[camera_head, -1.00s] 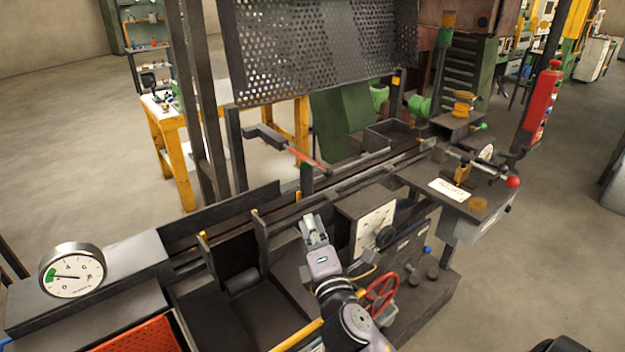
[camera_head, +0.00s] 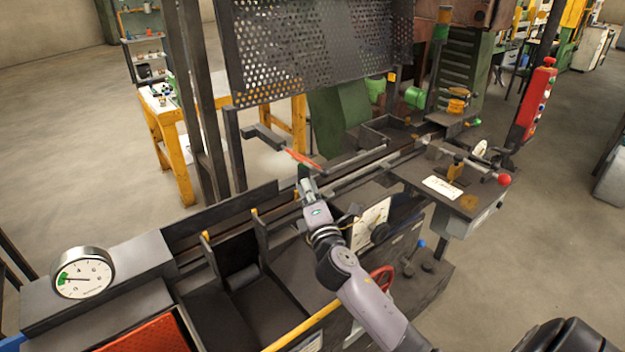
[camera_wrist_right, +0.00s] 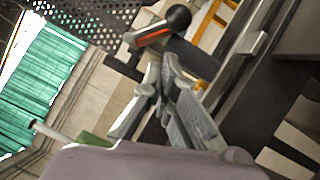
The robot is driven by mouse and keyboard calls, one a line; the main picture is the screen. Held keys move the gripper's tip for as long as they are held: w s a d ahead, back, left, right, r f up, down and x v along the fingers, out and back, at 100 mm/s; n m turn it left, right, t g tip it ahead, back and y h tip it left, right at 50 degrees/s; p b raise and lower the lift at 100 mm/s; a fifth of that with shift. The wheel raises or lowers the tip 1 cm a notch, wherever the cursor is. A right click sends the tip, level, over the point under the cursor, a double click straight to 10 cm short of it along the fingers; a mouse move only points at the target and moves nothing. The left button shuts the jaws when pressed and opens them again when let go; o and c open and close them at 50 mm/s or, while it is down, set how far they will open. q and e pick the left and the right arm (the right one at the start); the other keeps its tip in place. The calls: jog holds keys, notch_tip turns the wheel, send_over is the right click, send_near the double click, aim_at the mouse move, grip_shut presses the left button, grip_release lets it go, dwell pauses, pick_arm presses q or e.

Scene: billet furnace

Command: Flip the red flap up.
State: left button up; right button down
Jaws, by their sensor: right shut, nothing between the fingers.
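The red flap (camera_head: 302,159) is a thin red strip on a dark bar, in the middle of the head view, lying roughly flat with a slight slant. In the wrist view the red flap (camera_wrist_right: 153,36) shows as a red-orange strip on a dark piece just beyond the fingertips. My right gripper (camera_head: 304,174) is shut and empty, just below and in front of the flap. In the wrist view my right gripper's fingertips (camera_wrist_right: 161,62) meet close under the flap; I cannot tell whether they touch it. My left gripper is out of view.
A perforated guard panel (camera_head: 315,45) hangs above and behind the flap. A dark rail runs along the bench beneath it. A lever with a red ball (camera_head: 504,180) stands to the right.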

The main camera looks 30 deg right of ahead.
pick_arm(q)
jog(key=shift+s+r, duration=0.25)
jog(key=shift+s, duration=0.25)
pick_arm(e)
jog(key=shift+s+d+r, duration=0.1)
jog(key=shift+d+r, duration=0.1)
jog(key=shift+d, duration=0.45)
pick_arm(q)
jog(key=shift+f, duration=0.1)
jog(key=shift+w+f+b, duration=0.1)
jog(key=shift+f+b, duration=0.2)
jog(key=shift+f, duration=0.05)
pick_arm(e)
jog(key=shift+d+n, duration=0.15)
jog(key=shift+n, duration=0.25)
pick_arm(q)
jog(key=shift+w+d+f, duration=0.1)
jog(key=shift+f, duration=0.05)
pick_arm(e)
jog(key=shift+f+t, duration=0.1)
jog(key=shift+t, duration=0.2)
pick_arm(q)
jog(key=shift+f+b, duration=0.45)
jog(key=shift+b, duration=0.2)
pick_arm(e)
jog(key=shift+d+n, duration=0.2)
jog(key=shift+n, duration=0.3)
